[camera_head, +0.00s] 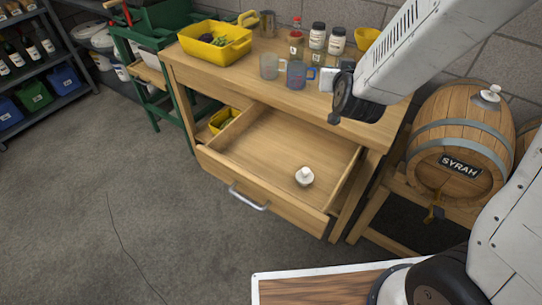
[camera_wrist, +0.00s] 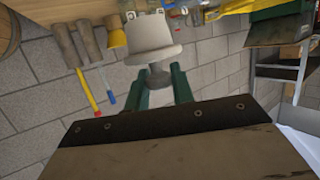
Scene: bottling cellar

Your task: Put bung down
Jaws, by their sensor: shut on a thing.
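A white bung (camera_wrist: 155,45) with a wide body and a narrow grey stem shows in the wrist view. My gripper (camera_wrist: 160,88) is shut on it, with green fingers either side of the stem. In the head view, my arm hides the fingers and this bung. Another white bung-like piece (camera_head: 304,176) lies in the open drawer (camera_head: 262,150), near its right side. A further white bung (camera_head: 488,95) sits on top of the barrel (camera_head: 462,130) marked SYRAH.
The drawer's middle is bare. A wooden-topped surface (camera_head: 315,290) is at the bottom.

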